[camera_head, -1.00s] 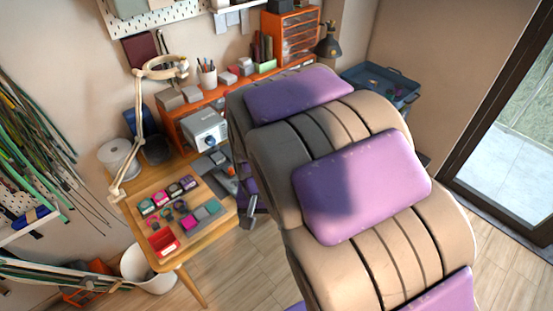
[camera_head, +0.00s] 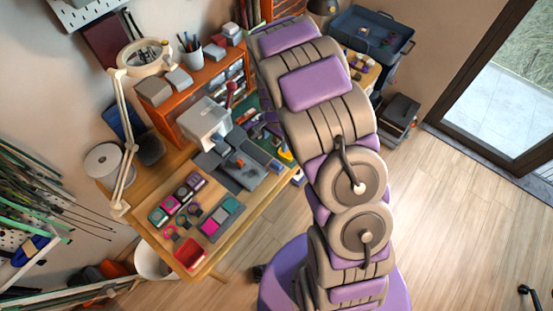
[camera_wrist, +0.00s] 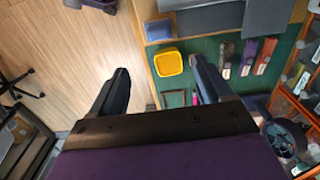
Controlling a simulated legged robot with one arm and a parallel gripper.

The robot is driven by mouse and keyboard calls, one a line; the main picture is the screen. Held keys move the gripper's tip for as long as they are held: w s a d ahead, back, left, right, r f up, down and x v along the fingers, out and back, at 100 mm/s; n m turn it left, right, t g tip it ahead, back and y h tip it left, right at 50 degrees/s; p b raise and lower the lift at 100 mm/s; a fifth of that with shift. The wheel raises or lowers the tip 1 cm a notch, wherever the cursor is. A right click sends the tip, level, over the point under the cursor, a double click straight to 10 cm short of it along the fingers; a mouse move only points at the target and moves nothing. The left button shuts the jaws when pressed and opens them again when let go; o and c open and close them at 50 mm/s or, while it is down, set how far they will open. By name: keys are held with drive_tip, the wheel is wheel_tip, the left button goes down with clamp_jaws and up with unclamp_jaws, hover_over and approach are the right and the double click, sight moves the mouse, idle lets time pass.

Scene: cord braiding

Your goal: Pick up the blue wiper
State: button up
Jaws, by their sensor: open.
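I cannot pick out a blue wiper for certain in either view. In the wrist view a small blue item (camera_wrist: 158,29) lies at the table's edge, above the yellow tray. The yellow tray (camera_wrist: 168,62) shows below, in the gap near the right finger. In the head view my arm hides the gripper.
The wooden table (camera_head: 235,240) holds a red tray (camera_head: 190,253), small coloured boxes and a grey machine (camera_head: 205,122). An orange shelf (camera_head: 172,100) and a lamp (camera_head: 145,58) stand behind. A blue item (camera_head: 28,250) rests on the left shelf.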

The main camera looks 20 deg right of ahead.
drive_tip(key=b, duration=0.1)
approach(276, 163)
drive_tip(key=f, duration=0.5)
drive_tip(key=shift+a+f, duration=0.1)
drive_tip(key=shift+a, duration=0.15)
drive_tip(key=shift+d+f, duration=0.2)
drive_tip(key=shift+f, duration=0.25)
wheel_tip(276, 163, down, 4)
drive_tip(key=shift+d+f+b, duration=0.15)
drive_tip(key=shift+f+b, duration=0.05)
drive_tip(key=shift+b, duration=0.25)
drive_tip(key=shift+c, duration=0.8)
drive_tip(key=c, duration=0.6)
drive_tip(key=shift+c, duration=0.2)
drive_tip(key=shift+r, duration=0.15)
